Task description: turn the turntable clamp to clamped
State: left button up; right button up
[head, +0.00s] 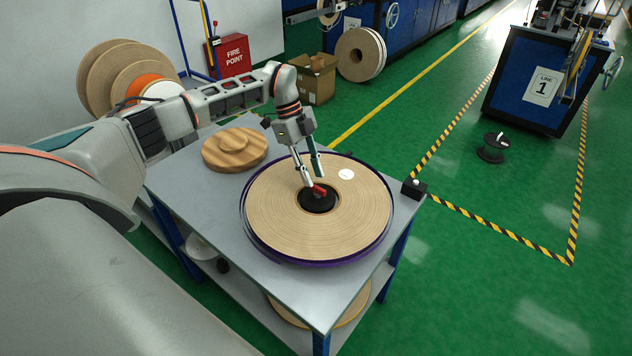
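The turntable (387,228) has a dark purple rim and sits on a grey metal table, carrying a wide flat roll of tan tape (275,215). At its centre is a black round hub (317,204) with a short red clamp handle (319,191) on top. My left gripper (314,181) reaches down from above, its two fingers apart. The fingertips are right at the far end of the red handle; whether they touch it I cannot tell. My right gripper is not in view.
The grey table (215,225) also holds stacked wooden discs (235,149) at its back left and a small black box (413,188) at its right corner. A cardboard box (313,79) stands on the floor behind. The green floor to the right is mostly clear.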

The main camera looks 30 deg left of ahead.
aim_at(317, 187)
pick_arm(q)
jog(key=shift+x, duration=1.75)
grip_shut()
